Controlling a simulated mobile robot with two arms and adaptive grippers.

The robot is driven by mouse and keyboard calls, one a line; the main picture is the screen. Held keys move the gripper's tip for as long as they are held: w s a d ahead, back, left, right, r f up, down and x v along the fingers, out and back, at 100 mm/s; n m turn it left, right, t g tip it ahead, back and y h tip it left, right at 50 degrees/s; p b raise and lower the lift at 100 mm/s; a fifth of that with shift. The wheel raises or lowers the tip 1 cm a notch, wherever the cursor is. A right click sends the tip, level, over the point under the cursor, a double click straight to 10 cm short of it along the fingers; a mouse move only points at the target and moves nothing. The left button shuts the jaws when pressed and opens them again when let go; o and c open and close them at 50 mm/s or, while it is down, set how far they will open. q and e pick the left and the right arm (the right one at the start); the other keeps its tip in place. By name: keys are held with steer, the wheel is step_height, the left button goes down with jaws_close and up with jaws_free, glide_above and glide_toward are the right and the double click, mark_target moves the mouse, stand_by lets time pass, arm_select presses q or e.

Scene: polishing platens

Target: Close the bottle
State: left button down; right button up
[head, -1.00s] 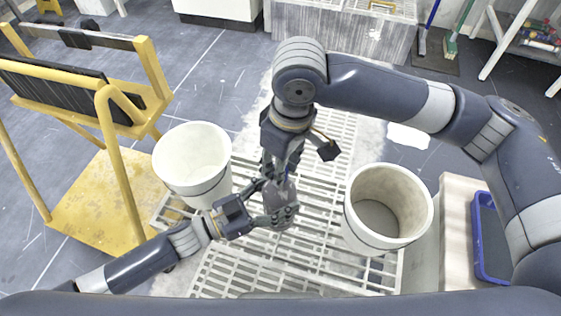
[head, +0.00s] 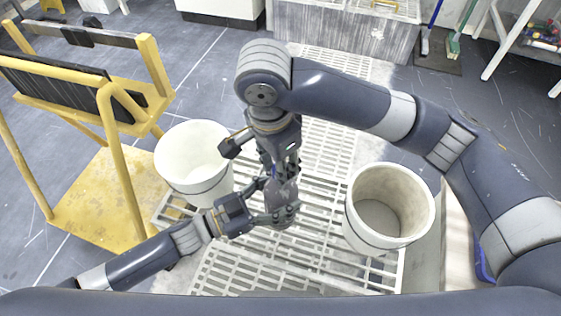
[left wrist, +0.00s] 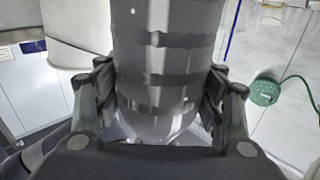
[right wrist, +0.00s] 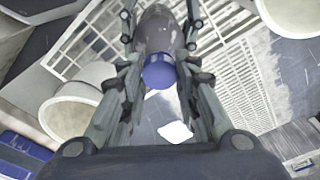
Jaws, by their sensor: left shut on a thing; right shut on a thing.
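A grey bottle (head: 284,212) with darker bands is held upright above the white grating in the head view. My left gripper (head: 275,205) is shut on its body, with one finger on each side of the bottle (left wrist: 170,60) in the left wrist view. A blue cap (right wrist: 160,72) sits at the bottle's top end in the right wrist view. My right gripper (right wrist: 157,82) comes from above and is shut on the cap, its fingers on both sides. In the head view my right gripper (head: 281,172) mostly hides the cap. I cannot tell how tightly the cap sits.
A white bucket (head: 192,160) stands left of the bottle and another bucket (head: 388,207) stands right, both close by. The white grating (head: 325,150) lies below. A yellow frame cart (head: 125,150) stands at the left. A grey block (head: 350,38) is at the back.

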steer(key=m, duration=0.6)
steer(key=shift+m+g, duration=0.3)
steer(key=o, duration=0.7)
steer(key=shift+c, duration=0.2)
